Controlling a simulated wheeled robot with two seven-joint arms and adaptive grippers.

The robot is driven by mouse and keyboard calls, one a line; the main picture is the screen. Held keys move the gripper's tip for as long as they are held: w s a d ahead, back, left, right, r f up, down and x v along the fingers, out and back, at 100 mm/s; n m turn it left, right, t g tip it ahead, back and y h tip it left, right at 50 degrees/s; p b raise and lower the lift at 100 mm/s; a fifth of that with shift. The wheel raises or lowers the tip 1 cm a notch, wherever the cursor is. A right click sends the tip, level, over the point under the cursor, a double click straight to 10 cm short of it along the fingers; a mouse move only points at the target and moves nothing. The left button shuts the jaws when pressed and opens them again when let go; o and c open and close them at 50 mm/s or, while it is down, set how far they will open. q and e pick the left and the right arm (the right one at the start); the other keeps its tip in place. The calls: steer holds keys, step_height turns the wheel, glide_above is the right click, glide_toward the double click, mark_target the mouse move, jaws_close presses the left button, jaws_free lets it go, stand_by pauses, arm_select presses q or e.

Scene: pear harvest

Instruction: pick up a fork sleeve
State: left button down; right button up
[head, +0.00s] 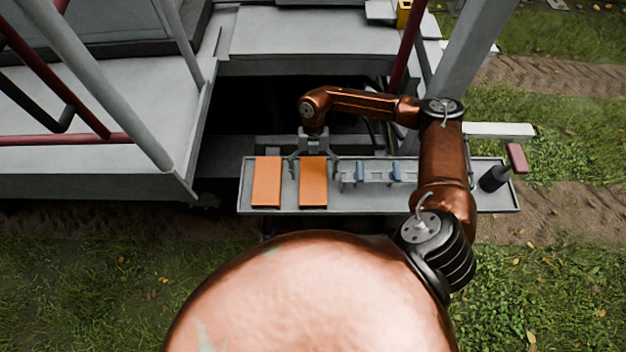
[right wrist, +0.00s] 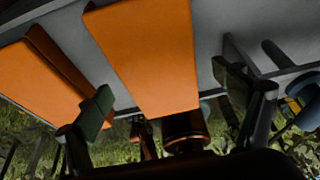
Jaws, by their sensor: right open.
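Two flat orange fork sleeves lie side by side on a grey tray (head: 390,206) in the head view: a left sleeve (head: 267,181) and a right sleeve (head: 314,183). My right gripper (head: 314,158) is at the far end of the right sleeve, its fingers spread to either side. In the right wrist view the right sleeve (right wrist: 145,55) shows between the two open fingers (right wrist: 165,97), with gaps on both sides. The left sleeve (right wrist: 45,80) is beyond the left finger there. Nothing is held. My left gripper is not in view.
Right of the sleeves, a grey rack with blue-handled tools (head: 360,172) stands on the tray. A black cylinder (head: 494,178) is at the tray's right end. A grey platform (head: 310,34) with posts and red rails (head: 65,140) lies behind and left. Grass surrounds it.

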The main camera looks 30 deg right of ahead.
steer(key=x, duration=0.3)
steer(key=shift+r, duration=0.1)
steer(key=c, duration=1.4)
